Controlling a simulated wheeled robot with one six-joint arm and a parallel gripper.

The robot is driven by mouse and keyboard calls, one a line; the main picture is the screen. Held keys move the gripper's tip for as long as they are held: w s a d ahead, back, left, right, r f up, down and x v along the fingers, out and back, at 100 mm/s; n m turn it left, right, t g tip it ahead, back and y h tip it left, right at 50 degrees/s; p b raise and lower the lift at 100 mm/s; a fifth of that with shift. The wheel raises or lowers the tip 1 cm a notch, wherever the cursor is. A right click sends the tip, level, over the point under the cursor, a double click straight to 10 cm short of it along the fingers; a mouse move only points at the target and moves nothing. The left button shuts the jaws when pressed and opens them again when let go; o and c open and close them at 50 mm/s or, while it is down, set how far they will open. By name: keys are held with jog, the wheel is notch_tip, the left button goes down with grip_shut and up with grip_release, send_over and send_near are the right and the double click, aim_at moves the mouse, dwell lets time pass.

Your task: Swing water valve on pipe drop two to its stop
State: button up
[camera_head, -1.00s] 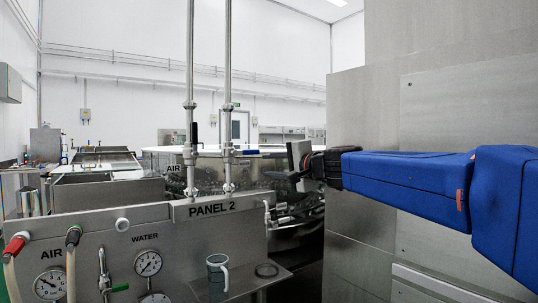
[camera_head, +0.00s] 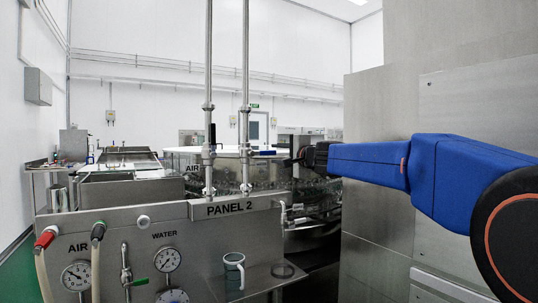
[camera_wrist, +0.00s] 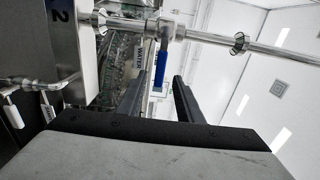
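The water valve has a blue handle (camera_head: 262,152) on the right-hand vertical pipe (camera_head: 245,100), above the PANEL 2 plate. The handle sticks out sideways to the right, across the pipe. In the wrist view the pipe (camera_wrist: 270,46) runs across the top and the blue handle (camera_wrist: 162,62) points down, near a WATER label. My gripper (camera_head: 296,158) is just right of the handle's free end. In the wrist view my gripper (camera_wrist: 160,80) is open, with the handle's end showing between its two dark fingers. I cannot tell whether they touch it.
A left-hand pipe (camera_head: 208,100) carries a valve with an upright black handle (camera_head: 212,134) beside an AIR label. Gauges and hoses are on the panel (camera_head: 120,222) below. A mug (camera_head: 234,272) stands on a small shelf. A tall steel cabinet (camera_head: 390,180) stands at right.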

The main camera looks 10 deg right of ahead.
aim_at(270, 153)
jog(key=shift+x, duration=3.15)
grip_shut()
